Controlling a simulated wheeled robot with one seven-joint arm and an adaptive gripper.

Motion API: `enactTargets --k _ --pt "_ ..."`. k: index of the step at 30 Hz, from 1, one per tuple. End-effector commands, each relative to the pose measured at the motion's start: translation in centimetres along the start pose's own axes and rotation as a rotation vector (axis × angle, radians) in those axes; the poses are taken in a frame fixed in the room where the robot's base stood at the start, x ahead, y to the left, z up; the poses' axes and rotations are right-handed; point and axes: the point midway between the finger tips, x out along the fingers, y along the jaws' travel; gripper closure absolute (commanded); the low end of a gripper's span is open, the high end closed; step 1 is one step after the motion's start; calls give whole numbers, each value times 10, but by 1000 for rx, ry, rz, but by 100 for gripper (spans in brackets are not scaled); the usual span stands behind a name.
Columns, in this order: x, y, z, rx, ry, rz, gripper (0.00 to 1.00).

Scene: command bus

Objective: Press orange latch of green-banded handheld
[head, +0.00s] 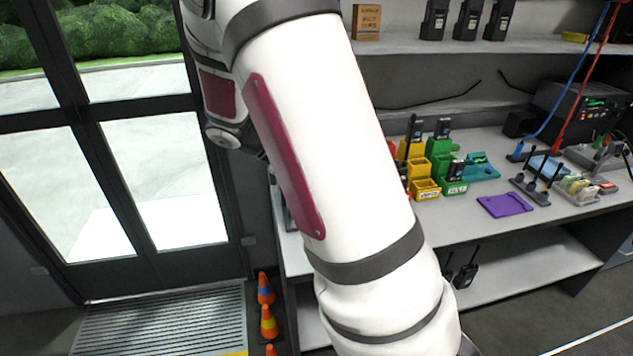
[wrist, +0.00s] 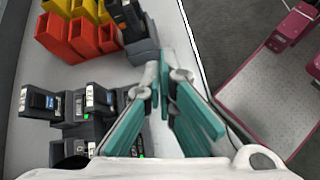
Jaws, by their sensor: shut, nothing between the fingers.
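In the wrist view my gripper (wrist: 164,66), with teal finger pads, is shut and empty at the bench edge. Its tips lie just below a dark handheld (wrist: 124,16) standing in a grey holder beside the bins; I cannot tell if they touch. Several dark handhelds, one of them at the left (wrist: 42,103), stand in a black dock left of my gripper. Small green lights show low on the dock. I cannot make out a green band or an orange latch on any handheld. In the head view my arm hides the gripper and part of the bench.
Red bins (wrist: 62,38) and yellow bins (wrist: 92,10) stand above the dock in the wrist view. The head view shows green bins (head: 455,188), a purple mat (head: 505,205) and a black radio unit (head: 580,110) on the bench. Orange cones (head: 268,320) stand by the door.

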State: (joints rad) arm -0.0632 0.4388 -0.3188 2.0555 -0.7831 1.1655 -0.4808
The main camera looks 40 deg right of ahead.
Motion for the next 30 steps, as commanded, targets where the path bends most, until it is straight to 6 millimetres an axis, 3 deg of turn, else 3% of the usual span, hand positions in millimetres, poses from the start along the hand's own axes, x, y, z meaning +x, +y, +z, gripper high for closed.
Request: enactTargets --k 1,3,9,24,30 --pt "16 11 -18 -51 -67 10 100" --pt "31 24 -30 -114 -144 28 100" --pt "57 46 -49 -237 -292 58 100" --pt "63 52 -51 -266 -329 65 100" --pt "83 54 -45 -266 -330 61 100"
